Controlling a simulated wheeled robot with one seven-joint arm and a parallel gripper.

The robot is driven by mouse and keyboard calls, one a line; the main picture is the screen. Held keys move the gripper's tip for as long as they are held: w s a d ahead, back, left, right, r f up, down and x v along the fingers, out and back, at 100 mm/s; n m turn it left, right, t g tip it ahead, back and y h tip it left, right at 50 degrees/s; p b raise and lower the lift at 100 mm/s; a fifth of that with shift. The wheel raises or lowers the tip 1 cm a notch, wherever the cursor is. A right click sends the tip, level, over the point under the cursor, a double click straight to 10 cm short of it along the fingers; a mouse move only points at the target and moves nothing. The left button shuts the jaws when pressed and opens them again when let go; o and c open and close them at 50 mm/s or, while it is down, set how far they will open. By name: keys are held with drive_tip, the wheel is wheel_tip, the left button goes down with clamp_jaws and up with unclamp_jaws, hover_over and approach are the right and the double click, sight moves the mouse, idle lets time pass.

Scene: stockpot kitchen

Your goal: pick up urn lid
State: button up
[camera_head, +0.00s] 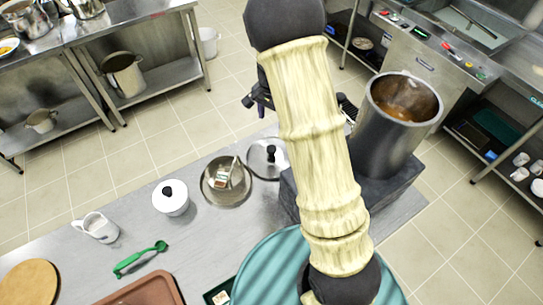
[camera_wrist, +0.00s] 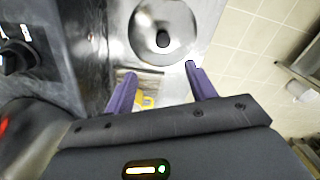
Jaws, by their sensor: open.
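The urn lid (camera_head: 262,165) is a round steel lid with a black knob, lying on the steel counter left of the tall steel urn (camera_head: 381,140). My arm partly hides its right side in the head view. In the wrist view the lid (camera_wrist: 146,38) is at the top, its knob just beyond and between the fingertips. The fingers appear apart from the lid. The urn is open and holds brown liquid.
A steel dish (camera_head: 226,196) with small items sits left of the lid. The urn stands on a dark block.

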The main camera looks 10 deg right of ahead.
drive_tip(key=shift+w+a+f+m, duration=0.1)
drive_tip(key=shift+w+f+m, duration=0.45)
drive_tip(key=shift+w, duration=0.35)
drive_tip(key=shift+f, duration=0.15)
drive_tip(key=p, duration=0.4)
approach(271, 148)
drive_tip(key=f, duration=0.5)
drive_tip(key=shift+w+a+f, duration=0.15)
drive_tip(key=shift+a, duration=0.05)
drive_tip(key=shift+f, duration=0.1)
drive_tip(key=f+p, duration=0.3)
drive_tip(key=f, duration=0.1)
drive_tip(key=shift+s+d, duration=0.2)
drive_tip(key=shift+d, duration=0.15)
drive_tip(key=shift+a+f, duration=0.1)
drive_tip(key=shift+f, duration=0.4)
drive_tip(key=c, duration=1.1)
